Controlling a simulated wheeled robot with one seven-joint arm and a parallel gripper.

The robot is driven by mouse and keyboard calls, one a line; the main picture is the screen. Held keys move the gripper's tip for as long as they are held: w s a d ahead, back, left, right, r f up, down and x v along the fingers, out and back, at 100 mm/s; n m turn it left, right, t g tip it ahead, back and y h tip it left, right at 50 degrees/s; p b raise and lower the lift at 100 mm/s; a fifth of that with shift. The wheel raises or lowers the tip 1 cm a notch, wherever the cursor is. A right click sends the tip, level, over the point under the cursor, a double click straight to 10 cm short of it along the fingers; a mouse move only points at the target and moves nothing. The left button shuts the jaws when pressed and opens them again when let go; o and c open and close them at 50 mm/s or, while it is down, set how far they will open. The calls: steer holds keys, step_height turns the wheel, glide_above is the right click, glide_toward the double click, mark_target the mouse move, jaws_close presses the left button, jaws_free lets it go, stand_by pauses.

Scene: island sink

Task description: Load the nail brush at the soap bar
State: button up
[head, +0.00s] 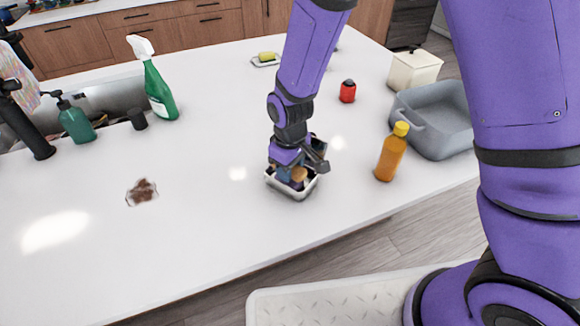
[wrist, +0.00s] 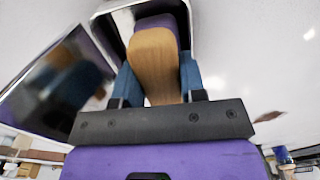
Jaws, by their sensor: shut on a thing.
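My gripper (head: 292,172) points down over a small pale-rimmed dish (head: 293,196) in the middle of the counter. It is shut on the nail brush (wrist: 155,65), a tan wooden block between the blue fingers in the wrist view. The brush also shows as a tan patch in the head view (head: 299,174), within the dish's rim. A purple part (wrist: 158,22) shows at the brush's far end; I cannot tell what it is. No soap bar shows clearly in the dish. The bristles and any contact below are hidden. A yellow block (head: 267,56) lies on a white dish farther back.
An orange bottle (head: 391,155), grey basin (head: 437,118) and red container (head: 347,92) are to the right. The front counter is clear.

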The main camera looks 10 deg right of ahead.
steer(key=shift+f, duration=0.55)
stand_by(1.4)
steer(key=shift+r, duration=0.1)
steer(key=shift+r, duration=3.4)
